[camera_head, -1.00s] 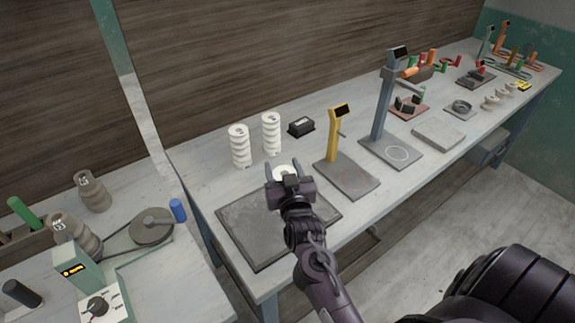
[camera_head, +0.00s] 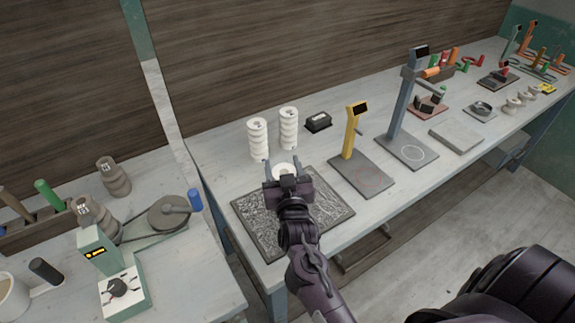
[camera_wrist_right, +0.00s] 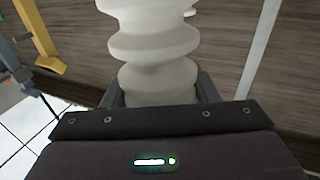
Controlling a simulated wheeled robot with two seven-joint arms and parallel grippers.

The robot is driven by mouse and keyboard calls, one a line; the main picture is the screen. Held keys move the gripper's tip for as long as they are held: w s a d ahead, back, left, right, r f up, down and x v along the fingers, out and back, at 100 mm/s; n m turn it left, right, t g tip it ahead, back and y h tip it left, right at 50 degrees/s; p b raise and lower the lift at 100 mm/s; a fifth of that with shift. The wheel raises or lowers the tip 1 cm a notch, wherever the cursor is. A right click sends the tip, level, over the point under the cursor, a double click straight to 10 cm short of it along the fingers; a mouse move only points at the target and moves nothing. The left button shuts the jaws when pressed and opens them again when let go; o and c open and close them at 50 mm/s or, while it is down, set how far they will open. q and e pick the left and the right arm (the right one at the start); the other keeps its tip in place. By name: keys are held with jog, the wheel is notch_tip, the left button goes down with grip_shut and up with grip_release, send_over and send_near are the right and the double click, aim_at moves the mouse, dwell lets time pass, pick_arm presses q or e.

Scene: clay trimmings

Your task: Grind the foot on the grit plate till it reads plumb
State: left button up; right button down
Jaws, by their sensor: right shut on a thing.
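My right gripper (camera_head: 283,165) is shut on a white, ribbed clay piece (camera_wrist_right: 155,55) at the grit plate. In the head view only a small part of the piece (camera_head: 285,171) shows between the fingers; my gripper hides the rest. The dark square grit plate (camera_head: 256,228) lies at the near left end of the bench and is covered with pale swirling marks. The foot of the held piece is hidden, so I cannot tell whether it touches the plate. A yellow stand (camera_head: 349,133) with a small dark display stands right of the plate. My left gripper is out of view.
Two white ribbed pieces (camera_head: 258,140) (camera_head: 289,128) and a black box (camera_head: 318,121) stand behind the plate. A blue-grey stand (camera_head: 400,105) is farther right. A side table at left holds a round wheel (camera_head: 168,215) and a green control box (camera_head: 122,290).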

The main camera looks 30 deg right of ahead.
aim_at(293, 169)
jog(key=shift+s+a+f+p, duration=0.15)
jog(key=shift+a+f+p, duration=0.05)
jog(key=shift+a, duration=0.35)
jog(key=shift+s+a+f+p, duration=0.1)
jog(key=shift+a+f+p, duration=0.15)
jog(key=shift+a, duration=0.3)
jog(key=shift+s+a+f+p, duration=0.15)
jog(key=shift+a+f+p, duration=0.05)
jog(key=shift+a, duration=0.35)
jog(key=shift+d+f, duration=0.2)
jog(key=shift+d, duration=0.8)
jog(key=shift+d+r+p, duration=0.2)
jog(key=shift+d+p, duration=0.15)
jog(key=shift+d, duration=0.4)
jog(key=shift+w+d+f, duration=0.1)
jog(key=shift+d, duration=1.1)
jog(key=d+p, duration=0.1)
jog(key=d, duration=0.5)
jog(key=shift+w+d+r+p, duration=0.15)
jog(key=shift+w+r+p, duration=0.2)
jog(key=shift+r, duration=0.1)
